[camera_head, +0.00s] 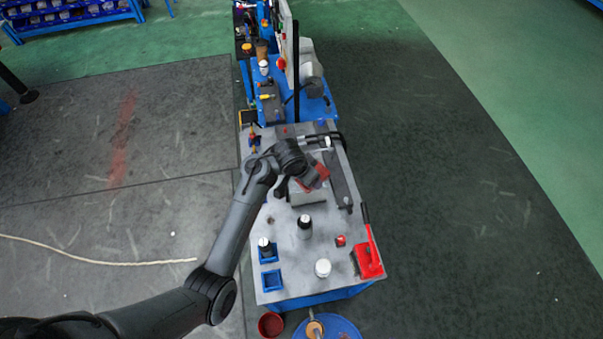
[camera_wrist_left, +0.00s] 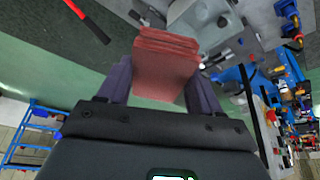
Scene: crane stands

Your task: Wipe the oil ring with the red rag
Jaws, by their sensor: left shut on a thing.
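My left gripper (camera_head: 303,181) is over the far half of the grey bench top (camera_head: 235,285). It is shut on the red rag (camera_head: 320,172), which sticks out past the fingers. In the left wrist view the folded red rag (camera_wrist_left: 166,62) sits between the two dark fingers of the gripper (camera_wrist_left: 160,85). The rag appears held above a grey block; I cannot tell whether it touches it. I cannot make out the oil ring; it may be hidden or too faint. My right gripper is not in view.
The grey block (camera_head: 308,196) stands below the gripper. A blue machine (camera_head: 317,104) stands at the far end.

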